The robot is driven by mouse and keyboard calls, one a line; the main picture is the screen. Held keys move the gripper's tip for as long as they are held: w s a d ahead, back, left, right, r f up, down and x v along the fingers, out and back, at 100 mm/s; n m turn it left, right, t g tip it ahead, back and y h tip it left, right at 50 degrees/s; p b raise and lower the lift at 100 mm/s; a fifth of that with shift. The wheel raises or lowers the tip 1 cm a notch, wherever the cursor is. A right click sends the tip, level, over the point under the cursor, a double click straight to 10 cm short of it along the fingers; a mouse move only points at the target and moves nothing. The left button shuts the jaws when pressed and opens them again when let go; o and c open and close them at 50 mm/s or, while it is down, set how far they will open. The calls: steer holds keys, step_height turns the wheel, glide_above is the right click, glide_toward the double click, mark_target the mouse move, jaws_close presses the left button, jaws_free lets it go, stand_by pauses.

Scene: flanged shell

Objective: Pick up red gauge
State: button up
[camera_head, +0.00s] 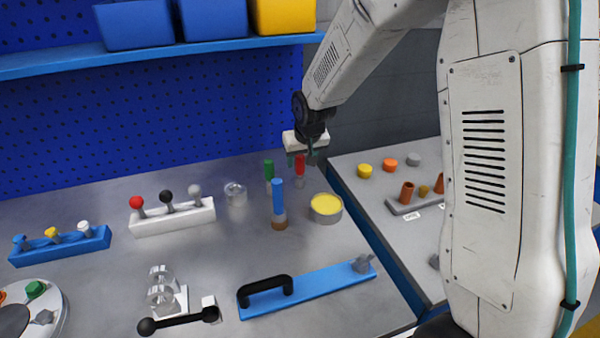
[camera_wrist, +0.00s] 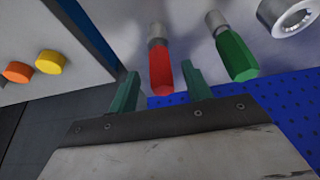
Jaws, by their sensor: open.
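The red gauge (camera_head: 300,164) stands upright near the back right of the grey workbench, with a red handle above a metal lower part. My gripper (camera_head: 304,158) is just above and around it at the bench's back edge. In the wrist view, the red gauge (camera_wrist: 159,68) shows between the two green fingertips of my gripper (camera_wrist: 160,88), closer to the left one. The fingers are open, and I cannot tell whether either touches the handle. The gauge's lower end shows at the top of the wrist view.
A green gauge (camera_wrist: 236,54) stands close beside the right finger. A blue-handled gauge (camera_head: 278,197) and a yellow-topped round tin (camera_head: 326,207) are in front. A second bench (camera_head: 375,185) lies to the right across a gap. A blue pegboard (camera_head: 150,125) rises behind.

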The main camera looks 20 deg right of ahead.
mark_target(299, 166)
steer(key=x, duration=0.4)
steer(key=shift+w+f, duration=0.1)
steer(key=shift+f, duration=0.15)
steer(key=shift+c, duration=0.3)
jaws_close()
